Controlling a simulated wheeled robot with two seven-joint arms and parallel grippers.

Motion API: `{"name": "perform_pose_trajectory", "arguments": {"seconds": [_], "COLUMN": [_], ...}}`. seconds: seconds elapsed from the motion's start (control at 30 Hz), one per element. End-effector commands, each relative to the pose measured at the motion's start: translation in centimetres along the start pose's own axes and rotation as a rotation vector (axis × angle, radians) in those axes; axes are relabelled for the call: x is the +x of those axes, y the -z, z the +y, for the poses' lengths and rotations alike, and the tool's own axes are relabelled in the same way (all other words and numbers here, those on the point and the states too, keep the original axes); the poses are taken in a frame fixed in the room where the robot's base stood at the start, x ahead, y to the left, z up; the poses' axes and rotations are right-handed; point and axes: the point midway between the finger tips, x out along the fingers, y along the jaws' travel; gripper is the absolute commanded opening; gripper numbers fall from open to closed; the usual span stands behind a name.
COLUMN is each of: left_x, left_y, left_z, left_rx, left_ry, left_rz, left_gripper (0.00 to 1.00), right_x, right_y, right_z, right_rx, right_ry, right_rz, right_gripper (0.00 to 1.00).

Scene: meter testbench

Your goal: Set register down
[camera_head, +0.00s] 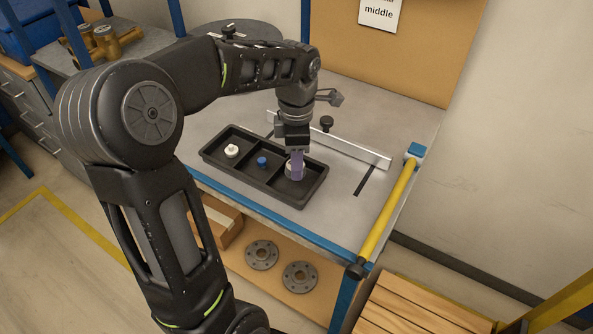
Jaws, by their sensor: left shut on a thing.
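My left gripper (297,160) points down over the right compartment of a black three-part tray (232,164). It is shut on a small pale round piece, seemingly the register (290,171). The fingers partly hide this piece, and I cannot tell whether it touches the tray floor. A white round part (232,151) lies in the tray's left compartment. A small blue part (262,161) lies in the middle compartment. My right gripper is not in view.
The tray stands on a grey bench (393,121). A pale metal rail (345,146) and a black knob (327,123) are behind it. A yellow bar (388,213) runs along the right edge. Two flanges (261,255) lie on the shelf below.

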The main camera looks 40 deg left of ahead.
Motion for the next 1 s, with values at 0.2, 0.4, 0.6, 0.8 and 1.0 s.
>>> {"name": "perform_pose_trajectory", "arguments": {"seconds": [0.2,0.4,0.6,0.8,1.0], "left_x": [1.1,3.5,3.7,4.2,4.0], "left_y": [0.0,0.0,0.0,0.0,0.0], "left_z": [-0.1,-0.1,0.0,0.0,0.0], "left_rx": [0.0,0.0,0.001,0.001,0.001], "left_ry": [0.002,0.002,-0.001,-0.001,0.0], "left_rz": [0.0,0.0,-0.001,-0.001,-0.001], "left_gripper": [0.0,0.0,0.0,0.0,0.55], "right_x": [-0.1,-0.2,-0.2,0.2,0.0], "right_y": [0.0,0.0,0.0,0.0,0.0], "right_z": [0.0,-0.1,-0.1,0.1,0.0], "right_rx": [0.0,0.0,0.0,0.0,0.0], "right_ry": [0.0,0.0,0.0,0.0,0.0], "right_rz": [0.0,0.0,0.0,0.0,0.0], "right_gripper": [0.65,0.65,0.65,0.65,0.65]}}
